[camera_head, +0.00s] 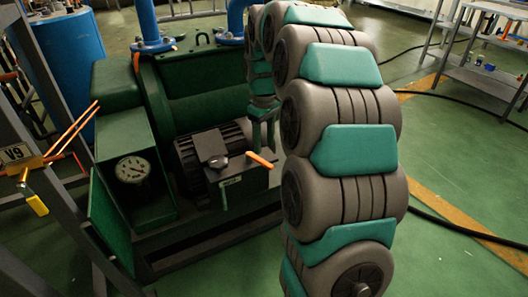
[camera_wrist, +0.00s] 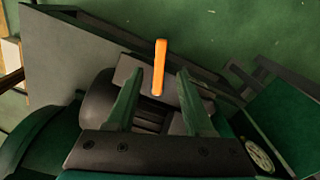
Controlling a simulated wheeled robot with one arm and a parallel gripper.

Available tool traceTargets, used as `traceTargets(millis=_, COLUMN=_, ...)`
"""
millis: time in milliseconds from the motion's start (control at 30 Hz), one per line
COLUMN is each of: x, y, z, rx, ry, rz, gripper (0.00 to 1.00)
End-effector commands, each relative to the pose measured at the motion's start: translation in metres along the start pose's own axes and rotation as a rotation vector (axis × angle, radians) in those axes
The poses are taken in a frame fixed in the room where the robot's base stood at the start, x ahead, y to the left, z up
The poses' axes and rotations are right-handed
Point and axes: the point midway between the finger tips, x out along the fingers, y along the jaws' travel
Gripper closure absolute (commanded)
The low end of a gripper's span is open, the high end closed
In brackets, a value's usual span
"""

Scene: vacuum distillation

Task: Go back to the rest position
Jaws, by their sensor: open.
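My gripper (camera_head: 263,140) hangs at the end of my grey and green arm, just above and behind the orange handle in the head view. In the wrist view its two green fingers (camera_wrist: 159,77) stand apart. The orange handle (camera_head: 261,160) is on top of a box with a small label on the green pump unit. In the wrist view the handle (camera_wrist: 160,68) shows between and beyond the fingertips. I cannot tell whether the fingers touch it. Nothing is seen held.
The pump's dark motor (camera_head: 205,150) and a dial gauge (camera_head: 132,169) are close by. A blue tank (camera_head: 70,50), blue pipes (camera_head: 150,25) and a frame with a V9 tag (camera_head: 15,153) stand left. A metal shelf (camera_head: 485,75) is at right, with open green floor (camera_head: 455,160) between.

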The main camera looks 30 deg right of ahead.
Motion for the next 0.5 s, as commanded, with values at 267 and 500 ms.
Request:
traceTargets(millis=267, x=-0.022, y=0.000, z=-0.001, rx=0.000, ry=0.002, rz=0.001, gripper=0.47)
traceTargets(millis=500, x=-0.021, y=0.000, z=0.000, rx=0.000, ry=0.001, rz=0.000, gripper=0.47)
